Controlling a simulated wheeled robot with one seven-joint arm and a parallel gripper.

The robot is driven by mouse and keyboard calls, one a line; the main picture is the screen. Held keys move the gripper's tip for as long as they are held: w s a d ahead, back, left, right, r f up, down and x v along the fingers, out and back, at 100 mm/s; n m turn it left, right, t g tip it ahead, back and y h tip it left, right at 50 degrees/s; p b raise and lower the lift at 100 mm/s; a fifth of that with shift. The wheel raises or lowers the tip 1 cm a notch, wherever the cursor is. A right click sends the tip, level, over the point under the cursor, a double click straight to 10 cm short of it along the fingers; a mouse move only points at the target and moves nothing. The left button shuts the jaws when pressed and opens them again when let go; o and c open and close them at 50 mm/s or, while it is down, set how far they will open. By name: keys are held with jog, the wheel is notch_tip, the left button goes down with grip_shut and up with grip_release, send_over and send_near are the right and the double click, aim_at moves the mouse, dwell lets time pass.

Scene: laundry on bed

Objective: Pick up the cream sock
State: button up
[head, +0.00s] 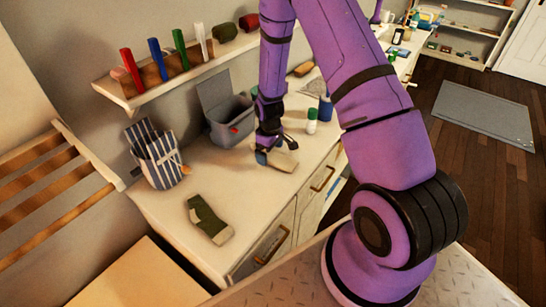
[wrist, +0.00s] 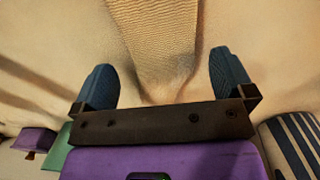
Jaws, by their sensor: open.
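The cream sock (head: 284,160) lies on the white counter in the head view, at the fingers of my gripper (head: 267,150). In the wrist view, ribbed cream-tan cloth of the sock (wrist: 165,40) runs down the middle, between the two blue fingers of my gripper (wrist: 163,80). The fingers are spread wide, with a gap on each side of the cloth. The gripper is open and holds nothing. In the head view, the gripper hides part of the sock.
A green and cream sock (head: 208,220) lies nearer on the counter (head: 165,208). A striped bag (head: 160,160) and a grey open bin (head: 230,125) stand to the left. A green-capped white bottle (head: 311,121) and a blue container (head: 326,109) stand close on the right.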

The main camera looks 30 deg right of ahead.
jog(key=shift+f, duration=0.5)
jog(key=c, duration=0.9)
jog(key=shift+o, duration=0.2)
jog(key=shift+r, duration=0.1)
